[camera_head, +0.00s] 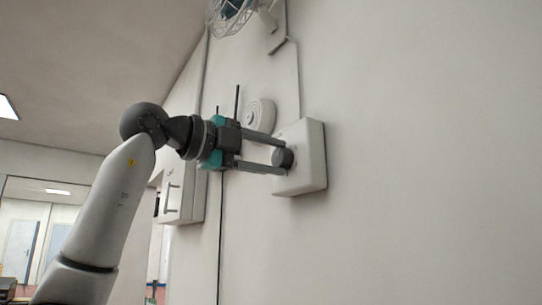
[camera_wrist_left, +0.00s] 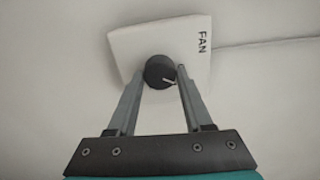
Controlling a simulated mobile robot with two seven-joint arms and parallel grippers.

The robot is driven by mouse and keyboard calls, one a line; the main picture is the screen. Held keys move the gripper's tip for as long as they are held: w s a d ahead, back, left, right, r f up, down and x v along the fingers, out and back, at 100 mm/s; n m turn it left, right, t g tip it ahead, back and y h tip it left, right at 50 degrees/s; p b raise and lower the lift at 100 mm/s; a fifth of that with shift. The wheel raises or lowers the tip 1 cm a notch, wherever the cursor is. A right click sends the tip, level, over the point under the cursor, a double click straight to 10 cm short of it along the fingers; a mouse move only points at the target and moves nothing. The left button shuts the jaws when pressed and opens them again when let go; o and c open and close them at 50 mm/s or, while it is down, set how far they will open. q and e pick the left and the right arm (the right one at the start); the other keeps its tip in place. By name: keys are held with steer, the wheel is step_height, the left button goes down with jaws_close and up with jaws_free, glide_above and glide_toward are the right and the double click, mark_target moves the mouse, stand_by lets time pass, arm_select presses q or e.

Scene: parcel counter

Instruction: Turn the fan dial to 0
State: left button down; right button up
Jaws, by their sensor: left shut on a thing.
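The fan dial (camera_head: 284,158) is a round dark knob on a white control box (camera_head: 311,157) fixed to the wall. In the left wrist view the dial (camera_wrist_left: 159,71) has a light pointer mark toward its lower right, and the box (camera_wrist_left: 190,32) bears the word FAN. My left gripper (camera_head: 281,159) reaches the box from the left, with its two fingers on either side of the dial. It is shut on the dial; the fingers (camera_wrist_left: 160,75) flank it in the wrist view. Scale numbers are not readable. My right gripper is not in view.
A wall fan (camera_head: 230,14) is at the top, with a conduit running down to the box. A round white fixture (camera_head: 261,114) is on the wall behind the gripper. A white cabinet (camera_head: 183,196) is left of the box. The wall to the right is bare.

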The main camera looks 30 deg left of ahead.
arm_select(q)
steer(key=n, duration=0.6)
steer(key=shift+r, duration=0.1)
steer(key=shift+n, duration=0.4)
steer(key=shift+c, duration=1.6)
jaws_free()
steer(key=b+v, duration=0.2)
steer(key=v, duration=1.3)
steer(key=shift+s, duration=0.15)
steer(key=shift+a, duration=0.1)
